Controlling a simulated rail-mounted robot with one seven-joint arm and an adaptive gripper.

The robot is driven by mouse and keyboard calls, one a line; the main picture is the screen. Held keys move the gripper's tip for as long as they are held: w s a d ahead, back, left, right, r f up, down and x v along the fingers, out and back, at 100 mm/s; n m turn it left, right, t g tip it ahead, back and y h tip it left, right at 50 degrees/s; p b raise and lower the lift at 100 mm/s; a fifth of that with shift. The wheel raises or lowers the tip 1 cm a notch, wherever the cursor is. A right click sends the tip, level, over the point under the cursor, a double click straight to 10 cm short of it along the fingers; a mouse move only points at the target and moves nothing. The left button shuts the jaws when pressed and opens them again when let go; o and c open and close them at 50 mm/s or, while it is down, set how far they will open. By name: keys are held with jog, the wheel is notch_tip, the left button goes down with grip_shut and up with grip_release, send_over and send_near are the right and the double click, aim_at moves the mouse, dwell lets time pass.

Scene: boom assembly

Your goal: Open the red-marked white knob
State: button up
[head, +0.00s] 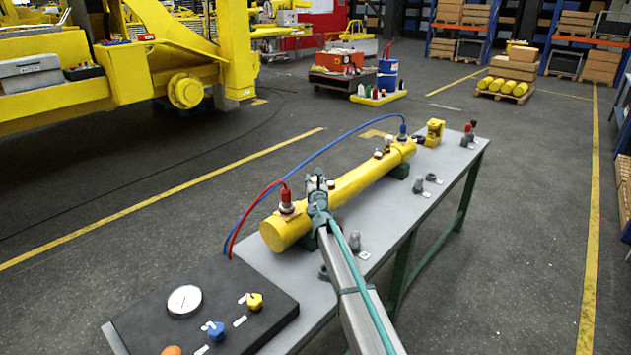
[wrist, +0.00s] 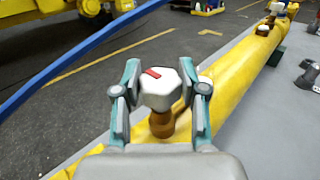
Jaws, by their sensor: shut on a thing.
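The white knob (wrist: 162,88) with a red mark on its top shows in the wrist view, sitting on a brass stem on the yellow cylinder (wrist: 236,69). My gripper (wrist: 160,92) has a finger on each side of the knob and is shut on it. In the head view my gripper (head: 318,189) is at the near part of the yellow cylinder (head: 352,184), just right of the red hose fitting. The gripper mostly hides the knob there.
A red hose (head: 255,205) and a blue hose (head: 305,158) run to the cylinder's fittings. A black panel (head: 235,290) with a gauge and coloured knobs stands at the near left. Grey fittings stand along the table's (head: 440,205) right side. More white-topped knobs sit farther along the cylinder.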

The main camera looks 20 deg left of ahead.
jog(key=shift+c, duration=0.6)
